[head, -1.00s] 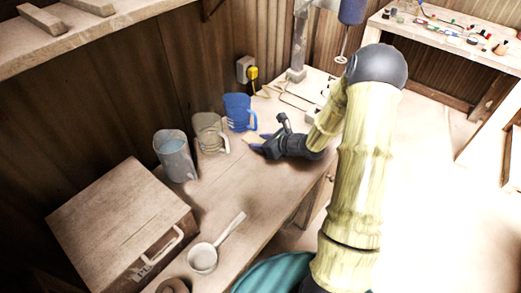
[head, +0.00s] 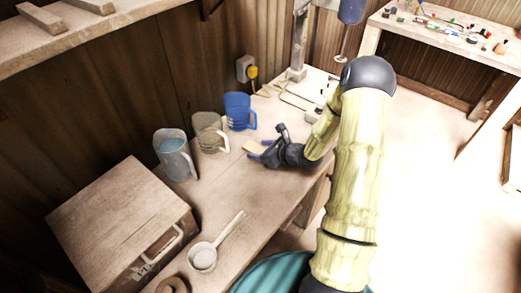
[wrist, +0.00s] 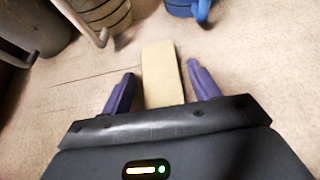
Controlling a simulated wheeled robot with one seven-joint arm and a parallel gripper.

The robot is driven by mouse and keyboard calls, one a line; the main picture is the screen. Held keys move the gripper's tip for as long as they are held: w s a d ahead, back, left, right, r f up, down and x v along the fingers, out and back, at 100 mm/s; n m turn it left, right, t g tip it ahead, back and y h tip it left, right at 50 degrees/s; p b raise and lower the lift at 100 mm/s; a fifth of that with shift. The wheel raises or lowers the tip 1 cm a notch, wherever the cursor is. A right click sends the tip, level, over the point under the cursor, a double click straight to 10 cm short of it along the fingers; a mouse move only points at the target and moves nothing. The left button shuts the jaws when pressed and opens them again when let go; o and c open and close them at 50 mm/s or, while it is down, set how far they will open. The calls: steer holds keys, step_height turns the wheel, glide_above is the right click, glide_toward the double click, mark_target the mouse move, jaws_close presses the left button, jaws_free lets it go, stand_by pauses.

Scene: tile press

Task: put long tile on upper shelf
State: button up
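The long tile (head: 253,146) is a pale tan flat bar at my gripper on the workbench. In the wrist view the tile (wrist: 162,75) points away from me between the two purple fingers. My gripper (wrist: 160,88) is open, with a gap on each side of the tile. In the head view my gripper (head: 262,152) is low over the bench; its palm end hides the near end of the tile. An upper shelf (head: 110,26) runs along the wall at the top left, with two wooden blocks on it.
A wooden box (head: 120,220) and a white ladle (head: 203,257) are nearer. The bench (head: 215,190) between is clear.

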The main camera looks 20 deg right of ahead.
steer(key=shift+r, duration=0.1)
steer(key=shift+r, duration=0.15)
steer(key=v, duration=1.2)
steer(key=shift+s+b, duration=0.1)
steer(key=shift+b, duration=0.2)
